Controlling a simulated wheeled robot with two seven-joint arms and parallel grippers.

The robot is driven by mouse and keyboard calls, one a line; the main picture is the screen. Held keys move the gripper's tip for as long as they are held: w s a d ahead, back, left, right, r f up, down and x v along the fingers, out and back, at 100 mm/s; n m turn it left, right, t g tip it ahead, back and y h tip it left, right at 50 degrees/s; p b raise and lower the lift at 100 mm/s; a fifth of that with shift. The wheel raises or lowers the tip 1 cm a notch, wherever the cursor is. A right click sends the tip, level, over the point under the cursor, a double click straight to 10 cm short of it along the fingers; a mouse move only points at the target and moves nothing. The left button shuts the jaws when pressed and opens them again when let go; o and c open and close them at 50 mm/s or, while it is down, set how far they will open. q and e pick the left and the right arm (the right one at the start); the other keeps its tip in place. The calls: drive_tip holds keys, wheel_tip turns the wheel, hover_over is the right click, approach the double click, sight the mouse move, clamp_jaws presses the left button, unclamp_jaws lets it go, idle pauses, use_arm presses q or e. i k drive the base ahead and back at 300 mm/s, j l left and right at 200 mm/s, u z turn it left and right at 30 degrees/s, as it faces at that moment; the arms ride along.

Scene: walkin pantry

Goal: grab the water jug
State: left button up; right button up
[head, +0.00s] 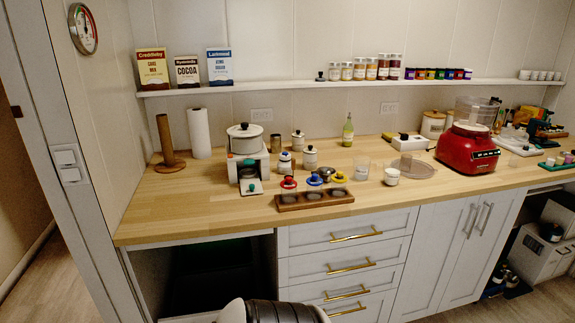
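I cannot pick out a water jug with certainty in the head view. A small clear vessel (362,169) stands on the wooden counter near its middle, too small to tell if it is a jug. A green-tinted bottle (348,131) stands behind it, near the wall. Neither of my grippers is in view. Nothing on the counter is being touched by a gripper.
The wooden counter (228,210) has bare room at its front left. Below are drawers (345,240) and a dark open bay (210,275).

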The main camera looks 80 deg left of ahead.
sight(361, 164)
drive_tip(key=j+u, duration=0.1)
drive_tip(key=u, duration=2.05)
